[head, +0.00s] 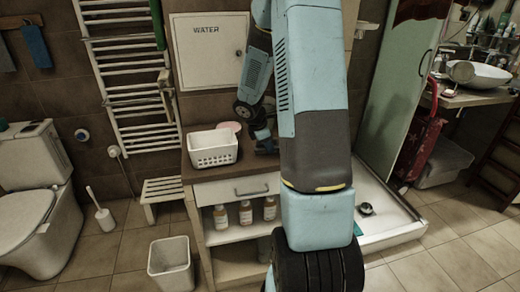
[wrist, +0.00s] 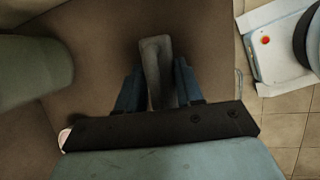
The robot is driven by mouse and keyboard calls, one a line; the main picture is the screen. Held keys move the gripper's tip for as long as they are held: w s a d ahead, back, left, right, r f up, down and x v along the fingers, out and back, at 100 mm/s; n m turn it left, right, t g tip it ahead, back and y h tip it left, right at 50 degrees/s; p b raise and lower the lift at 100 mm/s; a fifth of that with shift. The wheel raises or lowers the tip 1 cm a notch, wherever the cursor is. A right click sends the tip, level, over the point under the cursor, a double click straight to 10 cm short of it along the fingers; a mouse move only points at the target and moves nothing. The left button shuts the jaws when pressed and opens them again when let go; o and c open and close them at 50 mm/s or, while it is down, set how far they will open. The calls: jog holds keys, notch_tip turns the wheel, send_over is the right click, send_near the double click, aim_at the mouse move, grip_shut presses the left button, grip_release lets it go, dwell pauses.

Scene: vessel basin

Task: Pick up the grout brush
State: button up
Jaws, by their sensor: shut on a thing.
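The grout brush (wrist: 155,68) shows in the wrist view as a long grey piece between my gripper's two blue fingers (wrist: 160,88). The fingers press on it from both sides, so my gripper is shut on it. Its lower end is hidden behind the dark gripper body. In the head view my gripper (head: 265,147) is low over the brown counter top, right of the white basket, partly hidden behind my arm. I cannot make out the brush there, nor tell whether it still touches the counter.
A white basket (head: 212,149) stands on the counter (head: 232,172), with a pink round thing (head: 230,127) behind it. Bottles (head: 246,212) stand on the shelf below. A towel radiator (head: 130,80) is on the wall at left. A shower tray (head: 390,215) lies right of the counter.

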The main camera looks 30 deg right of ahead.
jog(key=shift+r, duration=0.1)
jog(key=shift+r, duration=0.3)
notch_tip(320, 180, up, 2)
jog(key=shift+r, duration=0.2)
jog(key=s+a+r, duration=0.4)
jog(key=s+r, duration=0.5)
jog(key=s, duration=0.4)
jog(key=shift+s+r, duration=0.2)
jog(key=shift+r, duration=0.2)
